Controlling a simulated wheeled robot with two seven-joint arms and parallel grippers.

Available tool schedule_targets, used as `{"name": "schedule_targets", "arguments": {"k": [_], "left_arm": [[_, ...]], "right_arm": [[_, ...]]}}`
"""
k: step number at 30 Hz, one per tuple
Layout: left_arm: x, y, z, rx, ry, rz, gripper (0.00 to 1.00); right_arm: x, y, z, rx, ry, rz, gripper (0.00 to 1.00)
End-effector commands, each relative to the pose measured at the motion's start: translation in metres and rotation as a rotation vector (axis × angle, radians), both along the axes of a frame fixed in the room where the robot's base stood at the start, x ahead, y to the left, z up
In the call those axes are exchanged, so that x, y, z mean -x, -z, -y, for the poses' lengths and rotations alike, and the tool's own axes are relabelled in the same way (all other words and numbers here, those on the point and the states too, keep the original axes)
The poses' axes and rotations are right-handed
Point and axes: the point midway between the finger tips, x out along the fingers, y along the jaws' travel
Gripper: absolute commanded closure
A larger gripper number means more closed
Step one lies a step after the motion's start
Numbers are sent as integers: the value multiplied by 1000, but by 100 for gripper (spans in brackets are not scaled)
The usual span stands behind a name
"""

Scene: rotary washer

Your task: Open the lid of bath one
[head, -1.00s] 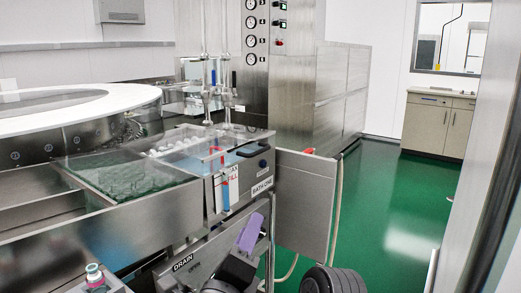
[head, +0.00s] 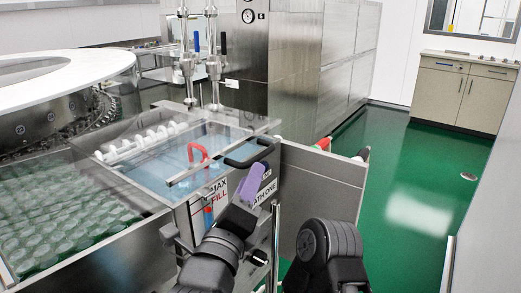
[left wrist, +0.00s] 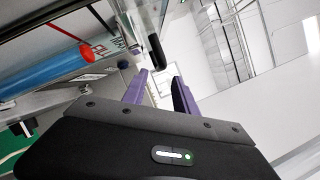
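Bath one (head: 180,215) is a steel tank with blue liquid, marked "BATH ONE" and "MAX FILL" on its front. Its clear lid (head: 215,135) appears to lie flat over the top. A black handle (head: 250,153) sits at the lid's front right; it also shows in the left wrist view (left wrist: 155,52). My left gripper (head: 248,182) has purple fingers and is just below and in front of the handle. In the left wrist view its fingers (left wrist: 160,85) are apart with nothing between them, and the handle is just beyond the tips. My right gripper is not in view.
A blue tube with a red end (left wrist: 45,68) is close to my left gripper. A tray of vials (head: 60,220) lies left. A steel panel (head: 320,190) stands right. Green floor (head: 420,190) is clear.

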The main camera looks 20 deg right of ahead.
Motion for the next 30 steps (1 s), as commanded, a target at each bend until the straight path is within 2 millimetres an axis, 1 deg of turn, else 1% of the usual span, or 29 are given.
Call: {"name": "schedule_targets", "arguments": {"k": [8, 11, 18, 22, 25, 30], "left_arm": [[-4, -1, 3, -1, -1, 0, 66], [-11, -3, 9, -2, -1, 2, 66], [-39, -11, 33, -3, -1, 2, 66], [-51, -15, 43, -3, -1, 1, 66], [-57, -16, 48, -1, 0, 1, 66], [-58, -16, 50, 0, 1, 0, 66]], "right_arm": [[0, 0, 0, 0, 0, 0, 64], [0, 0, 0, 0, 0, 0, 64], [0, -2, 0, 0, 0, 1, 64], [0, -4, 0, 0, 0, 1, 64], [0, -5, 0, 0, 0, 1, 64], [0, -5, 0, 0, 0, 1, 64]]}}
